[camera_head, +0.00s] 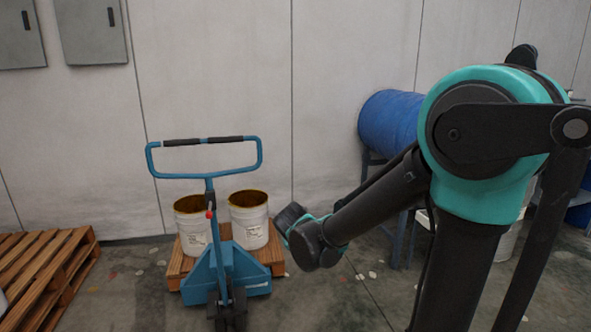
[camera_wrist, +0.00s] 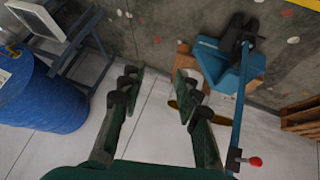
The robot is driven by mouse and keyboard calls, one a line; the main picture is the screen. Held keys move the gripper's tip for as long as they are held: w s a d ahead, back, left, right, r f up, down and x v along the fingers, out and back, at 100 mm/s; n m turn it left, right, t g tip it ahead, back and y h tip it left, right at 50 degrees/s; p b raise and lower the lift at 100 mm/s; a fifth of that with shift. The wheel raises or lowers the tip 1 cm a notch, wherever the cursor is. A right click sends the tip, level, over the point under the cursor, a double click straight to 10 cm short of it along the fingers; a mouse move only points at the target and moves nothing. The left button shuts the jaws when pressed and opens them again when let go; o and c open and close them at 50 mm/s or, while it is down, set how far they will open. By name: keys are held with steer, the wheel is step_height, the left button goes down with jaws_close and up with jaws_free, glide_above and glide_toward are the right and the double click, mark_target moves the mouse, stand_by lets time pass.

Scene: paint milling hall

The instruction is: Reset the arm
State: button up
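My arm stands at the right of the head view, bent at a teal and black joint, with its forearm reaching down and left. My gripper (camera_wrist: 157,77) shows in the wrist view with two dark green fingers spread apart. The gap between them is empty, with only pale wall and grey floor behind it. In the head view the end of my arm is dark and small beside the buckets, and its fingers cannot be made out clearly.
A blue pallet jack (camera_head: 222,268) carries a wooden pallet (camera_head: 178,268) with two white buckets (camera_head: 194,228) (camera_head: 249,222). A blue drum (camera_head: 390,122) lies on a stand at right. Stacked wooden pallets (camera_head: 62,262) sit at left. Floor shows between the pallet stacks.

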steer(key=s+d+f+m+g+y, duration=0.1)
steer(key=s+d+f, duration=0.2)
steer(key=s+d, duration=0.5)
steer(key=s+d+f+g, duration=0.2)
steer(key=s+d+f, duration=0.2)
steer(key=s+d, duration=0.4)
steer(key=shift+s+d+m+y, duration=0.2)
steer(key=shift+s+m+y, duration=0.2)
steer(key=shift+s, duration=0.8)
